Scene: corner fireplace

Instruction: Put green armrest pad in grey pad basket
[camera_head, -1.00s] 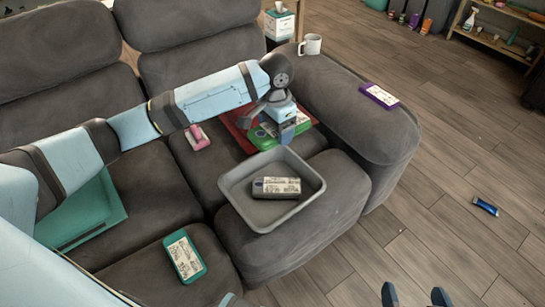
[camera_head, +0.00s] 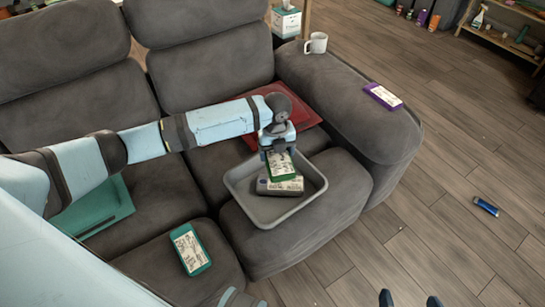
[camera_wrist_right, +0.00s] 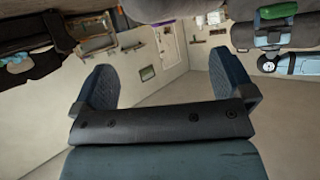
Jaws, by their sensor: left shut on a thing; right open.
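The green armrest pad (camera_head: 281,166), with a white label, is held in my left gripper (camera_head: 277,152), which is shut on it. It hangs tilted over the grey pad basket (camera_head: 236,190), in front of its back part. In the basket lies a dark grey pad (camera_head: 278,186) with a white label, partly hidden by the green one. Whether the two pads touch, I cannot tell. My right gripper (camera_head: 408,300) is open and empty at the bottom edge, over the floor. Its two spread fingers also show in the right wrist view (camera_wrist_right: 167,88).
A red tray (camera_head: 300,122) lies behind the basket, a teal tray (camera_head: 115,212) at left, and a teal pad (camera_head: 191,249) on the front seat. The right sofa arm bears a white mug (camera_head: 316,43) and a purple pad (camera_head: 382,96). A blue item (camera_head: 486,206) lies on the floor.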

